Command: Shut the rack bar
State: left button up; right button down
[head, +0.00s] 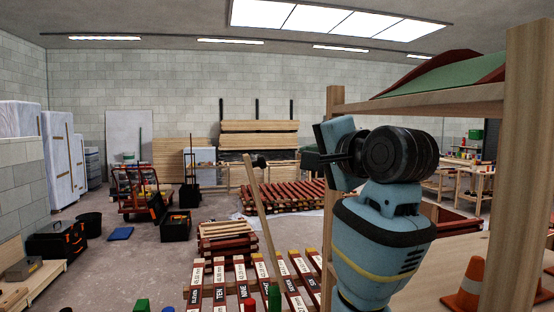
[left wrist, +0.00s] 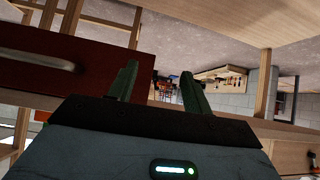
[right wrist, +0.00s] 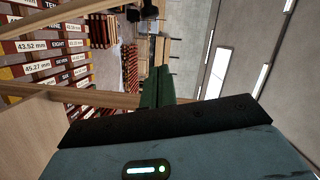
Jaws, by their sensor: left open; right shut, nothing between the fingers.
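A pale wooden bar (head: 258,205) stands up at a slant, leaning left, by a rack of painted, labelled battens (head: 220,285). A pale wooden bar (right wrist: 85,96) and the labelled battens (right wrist: 45,50) also show in the right wrist view. The bar runs close to my right gripper (right wrist: 155,88), whose dark green fingers are together and empty; I cannot tell whether they touch it. In the head view my right gripper (head: 310,160) is raised, pointing left, right of the bar's top. My left gripper (left wrist: 160,75) is open and empty; it is outside the head view.
A wooden shelf frame (head: 530,150) stands close on the right, with an orange cone (head: 470,285). A dark red panel with a handle (left wrist: 60,85) is near my left gripper. Pallets of red battens (head: 285,195) and a red cart (head: 138,190) lie beyond.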

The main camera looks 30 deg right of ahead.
jog(key=w+a+f, duration=0.1)
jog(key=w+a, duration=0.2)
jog(key=w, duration=0.4)
jog(key=shift+a+f, duration=0.35)
